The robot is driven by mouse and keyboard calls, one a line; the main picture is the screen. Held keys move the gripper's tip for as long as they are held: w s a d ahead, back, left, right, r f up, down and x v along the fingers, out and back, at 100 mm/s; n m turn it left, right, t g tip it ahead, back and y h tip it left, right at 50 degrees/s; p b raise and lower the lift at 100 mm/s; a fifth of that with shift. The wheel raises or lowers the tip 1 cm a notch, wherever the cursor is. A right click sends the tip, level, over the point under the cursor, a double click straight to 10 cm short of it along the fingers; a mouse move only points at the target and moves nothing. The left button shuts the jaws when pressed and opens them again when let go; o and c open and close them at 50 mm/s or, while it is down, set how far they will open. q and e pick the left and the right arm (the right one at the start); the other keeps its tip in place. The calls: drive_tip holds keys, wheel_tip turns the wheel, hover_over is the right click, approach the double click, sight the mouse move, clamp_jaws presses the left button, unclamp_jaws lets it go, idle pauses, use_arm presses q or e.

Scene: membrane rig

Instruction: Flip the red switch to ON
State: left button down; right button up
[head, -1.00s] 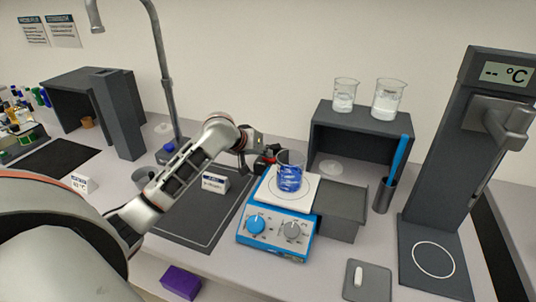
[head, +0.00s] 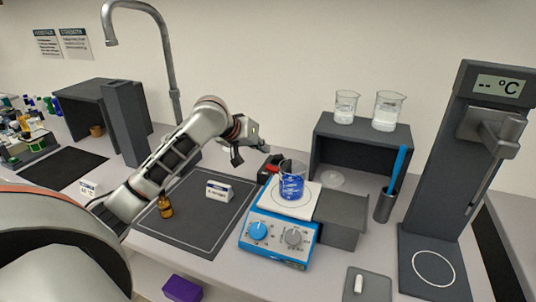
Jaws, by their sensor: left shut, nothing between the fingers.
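The red switch (head: 272,169) shows as a small red part on a dark housing, just behind the left rear of the blue and white hotplate (head: 280,230). It is too small to tell which way it is set. My left gripper (head: 250,154) is just left of and above the switch. It appears apart from it, and it is shut with nothing held. A beaker of blue liquid (head: 292,184) stands on the hotplate's white top and partly covers the area beside the switch. My right gripper is not in view.
A small amber bottle (head: 165,207) and a white label card (head: 219,191) stand on the dark mat (head: 187,232). A grey shelf (head: 362,140) carries two beakers. A tall faucet (head: 172,75) rises behind my left arm. A stand with a °C display (head: 500,86) is at right.

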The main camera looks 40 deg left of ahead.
use_arm(q)
drive_tip(key=shift+d+v, duration=0.2)
drive_tip(key=shift+v, duration=0.75)
drive_tip(key=shift+d+v, duration=0.25)
drive_tip(key=shift+v, duration=0.7)
drive_tip(key=shift+r, duration=0.1)
wheel_tip(320, 180, up, 13)
